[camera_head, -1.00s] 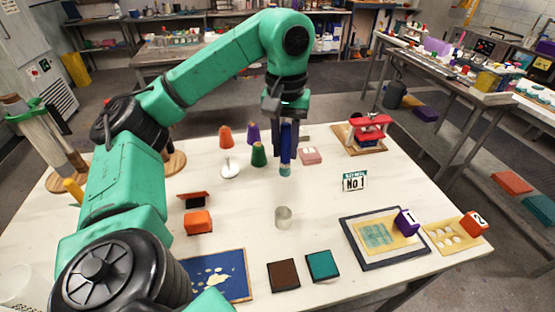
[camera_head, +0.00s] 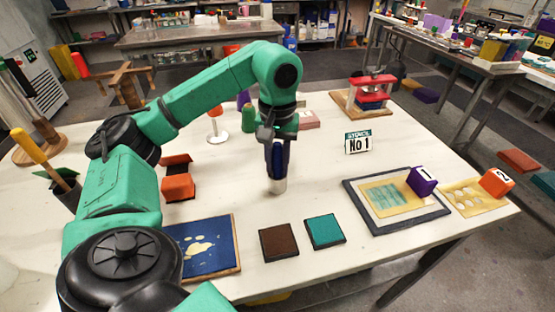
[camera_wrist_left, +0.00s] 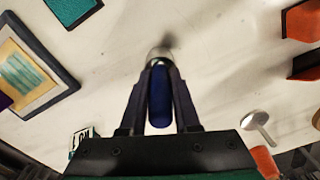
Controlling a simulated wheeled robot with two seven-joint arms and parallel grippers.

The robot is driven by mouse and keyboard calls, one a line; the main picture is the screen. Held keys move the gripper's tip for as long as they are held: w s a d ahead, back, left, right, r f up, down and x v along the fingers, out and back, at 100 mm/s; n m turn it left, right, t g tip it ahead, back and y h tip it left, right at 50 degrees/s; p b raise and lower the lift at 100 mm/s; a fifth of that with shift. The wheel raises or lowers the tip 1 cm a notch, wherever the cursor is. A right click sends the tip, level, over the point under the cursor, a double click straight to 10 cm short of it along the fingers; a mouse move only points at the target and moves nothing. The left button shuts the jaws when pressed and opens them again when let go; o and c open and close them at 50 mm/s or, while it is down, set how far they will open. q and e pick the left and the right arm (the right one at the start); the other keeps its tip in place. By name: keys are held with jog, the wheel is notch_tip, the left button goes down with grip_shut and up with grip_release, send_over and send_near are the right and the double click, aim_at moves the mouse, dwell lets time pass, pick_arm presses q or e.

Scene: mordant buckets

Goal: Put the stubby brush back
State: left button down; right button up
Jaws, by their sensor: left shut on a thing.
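My left gripper (camera_head: 277,158) points straight down, shut on the blue handle of the stubby brush, which shows between the fingers in the left wrist view (camera_wrist_left: 159,97). My right gripper is not in view.
A brown pad (camera_head: 279,242) and a teal pad (camera_head: 325,231) lie in front, beside a blue board (camera_head: 208,247). A black frame (camera_head: 372,232) is to the right, a "No 1" sign (camera_head: 358,142) behind.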

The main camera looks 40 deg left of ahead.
pick_arm(q)
jog(key=shift+a+f, duration=0.1)
jog(key=c, duration=0.9)
grip_release()
jog(key=shift+o, duration=1.3)
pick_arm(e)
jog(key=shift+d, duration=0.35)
pick_arm(q)
notch_tip(320, 180, up, 13)
jog(key=p, duration=0.7)
jog(key=shift+s+f+p, duration=0.1)
jog(key=shift+f+p, duration=0.1)
jog(key=shift+p, duration=0.15)
jog(key=shift+f, duration=0.1)
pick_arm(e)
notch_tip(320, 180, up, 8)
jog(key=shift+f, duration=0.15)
pick_arm(q)
jog(key=shift+f, duration=0.1)
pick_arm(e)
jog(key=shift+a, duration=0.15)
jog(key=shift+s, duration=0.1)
